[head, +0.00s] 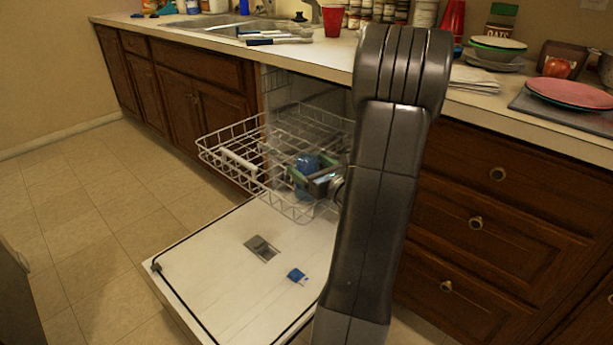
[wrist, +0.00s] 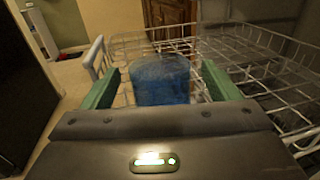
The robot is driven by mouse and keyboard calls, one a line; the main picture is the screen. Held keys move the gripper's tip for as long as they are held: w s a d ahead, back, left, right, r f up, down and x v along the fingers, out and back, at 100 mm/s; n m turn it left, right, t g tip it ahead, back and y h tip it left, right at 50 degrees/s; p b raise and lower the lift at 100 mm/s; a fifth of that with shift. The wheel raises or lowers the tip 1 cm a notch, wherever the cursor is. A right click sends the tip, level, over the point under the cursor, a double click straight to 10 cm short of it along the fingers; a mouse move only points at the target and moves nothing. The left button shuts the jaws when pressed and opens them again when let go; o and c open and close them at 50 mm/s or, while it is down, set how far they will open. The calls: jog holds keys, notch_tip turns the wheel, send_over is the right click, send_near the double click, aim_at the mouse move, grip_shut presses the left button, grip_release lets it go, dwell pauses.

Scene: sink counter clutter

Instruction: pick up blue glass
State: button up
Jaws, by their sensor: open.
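The blue glass (head: 307,164) stands in the pulled-out white wire rack of the dishwasher. In the wrist view the blue glass (wrist: 160,80) is between the two green fingers of my gripper (wrist: 162,88). The fingers are apart, with a gap on each side of the glass. In the head view my gripper (head: 312,178) is low at the rack, around the glass. The lower part of the glass is hidden by the gripper body in the wrist view.
The wire rack (head: 225,150) surrounds the gripper. The open dishwasher door (head: 215,270) lies below, with a small blue item (head: 297,274) on it. The counter (head: 480,100) above holds a red cup (head: 332,20), plates (head: 497,46) and jars. Floor at left is clear.

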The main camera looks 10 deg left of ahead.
aim_at(303, 160)
jog(key=x, duration=0.3)
jog(key=shift+w+a, duration=0.15)
jog(key=shift+r, duration=0.1)
jog(key=c, duration=1.2)
